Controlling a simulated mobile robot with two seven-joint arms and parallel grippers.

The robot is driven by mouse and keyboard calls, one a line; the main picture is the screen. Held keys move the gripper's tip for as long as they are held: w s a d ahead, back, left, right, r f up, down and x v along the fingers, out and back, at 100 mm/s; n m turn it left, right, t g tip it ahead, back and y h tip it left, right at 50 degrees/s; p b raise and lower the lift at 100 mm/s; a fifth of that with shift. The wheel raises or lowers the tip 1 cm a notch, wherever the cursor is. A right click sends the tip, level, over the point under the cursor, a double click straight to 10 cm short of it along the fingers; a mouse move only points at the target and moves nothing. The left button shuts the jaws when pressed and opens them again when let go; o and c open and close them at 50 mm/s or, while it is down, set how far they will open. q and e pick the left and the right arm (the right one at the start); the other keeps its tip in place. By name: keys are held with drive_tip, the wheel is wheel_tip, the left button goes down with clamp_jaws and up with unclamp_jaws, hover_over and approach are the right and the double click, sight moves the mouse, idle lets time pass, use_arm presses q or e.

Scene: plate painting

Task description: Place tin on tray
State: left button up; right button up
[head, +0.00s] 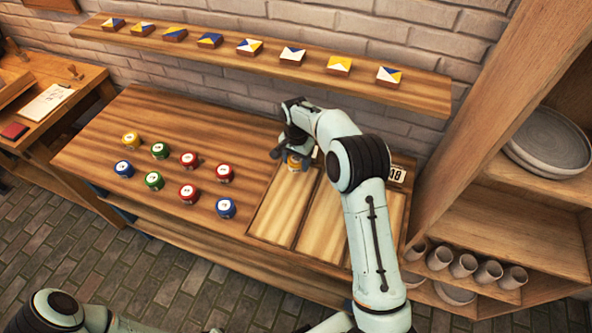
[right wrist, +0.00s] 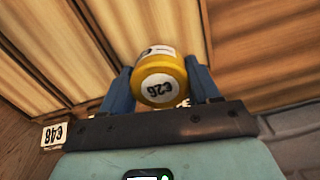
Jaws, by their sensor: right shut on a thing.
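My right gripper (head: 287,157) is over the far left end of the wooden tray (head: 262,222). It is shut on a yellow tin (right wrist: 150,65) with a white label, held between the two blue fingers in the right wrist view. In the head view the tin (head: 297,163) shows partly behind the gripper, at the left panel. I cannot tell whether it touches the tray. My right arm hides part of the tray's middle and right. Another yellow tin (head: 131,140) stands on the bench. My left gripper is not in view.
Red, green and blue tins (head: 188,192) stand on the bench (head: 130,108) left of the tray. A wall shelf (head: 270,68) with several painted blocks runs behind. A shelf unit (head: 500,215) with plates and cups stands right. White number tags (head: 395,174) are behind the tray.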

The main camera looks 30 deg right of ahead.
sight(296, 175)
drive_tip(key=shift+f, duration=2.35)
drive_tip(key=shift+f, duration=0.1)
drive_tip(key=shift+f, duration=0.15)
drive_tip(key=o, duration=1.1)
drive_tip(key=shift+o, duration=0.2)
wheel_tip(296, 175, up, 12)
drive_tip(key=shift+r+p, duration=0.25)
drive_tip(key=shift+p, duration=0.1)
drive_tip(key=shift+f, duration=0.1)
